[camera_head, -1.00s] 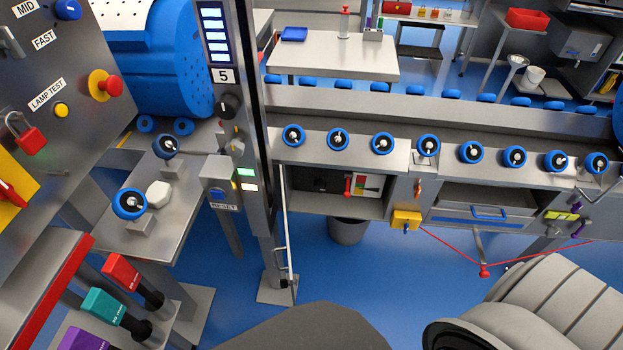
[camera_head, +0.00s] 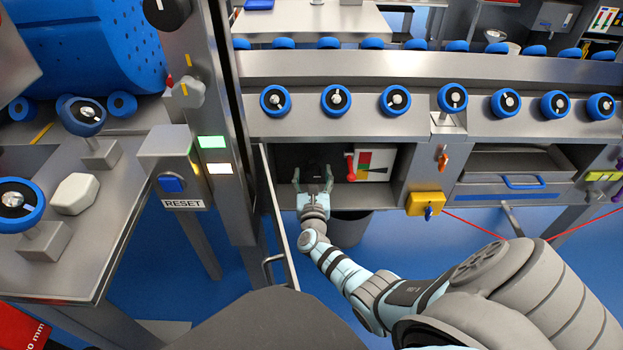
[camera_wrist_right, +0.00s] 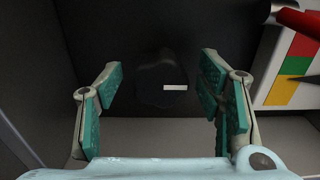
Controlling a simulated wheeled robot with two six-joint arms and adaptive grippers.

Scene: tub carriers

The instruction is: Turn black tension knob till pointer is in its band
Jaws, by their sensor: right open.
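The black tension knob (camera_wrist_right: 160,88) sits in a dark recess with a short white mark on its face; in the head view it is a dim dark shape (camera_head: 317,171). My right gripper (camera_head: 313,181) reaches into this recess. In the right wrist view its teal-padded fingers (camera_wrist_right: 162,95) are spread, one on each side of the knob, with gaps showing. The gauge (camera_wrist_right: 281,94) to the right has red, green and yellow areas. Its dark pointer (camera_wrist_right: 299,78) lies near the green and yellow border; the exact reading is unclear. My left gripper is out of view.
A red-handled lever (camera_head: 350,167) stands between the knob and the gauge. A yellow box (camera_head: 425,204) is to the right, with a red cord (camera_head: 480,225). Blue-rimmed rollers (camera_head: 336,100) line the ledge above.

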